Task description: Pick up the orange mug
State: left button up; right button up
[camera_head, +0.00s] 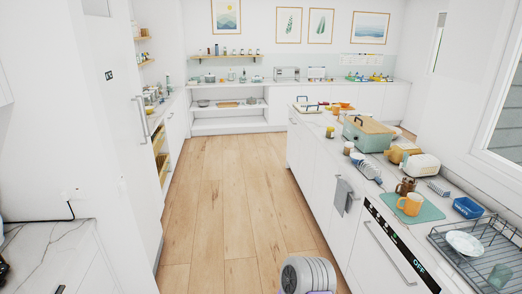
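The orange mug (411,204) stands on a green mat (430,213) on the right-hand counter, above a built-in appliance with a dark control strip. A brown vessel (405,187) is close behind it. The mug looks upright, and nothing is holding it. Neither of my grippers shows in the head view. A rounded grey-white part at the bottom centre looks like part of my own body.
A dish rack (480,255) with a white bowl (464,243) and a blue container (467,207) stand nearer on the right counter. A toaster (420,167) and a green box (368,134) are farther back. The wooden floor (232,190) between the counters is clear.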

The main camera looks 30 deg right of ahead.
aim_at(413, 201)
jog(key=z, duration=0.3)
jog(key=i, duration=1.95)
jog(key=z, duration=1.8)
jog(key=i, duration=1.1)
jog(key=z, duration=0.95)
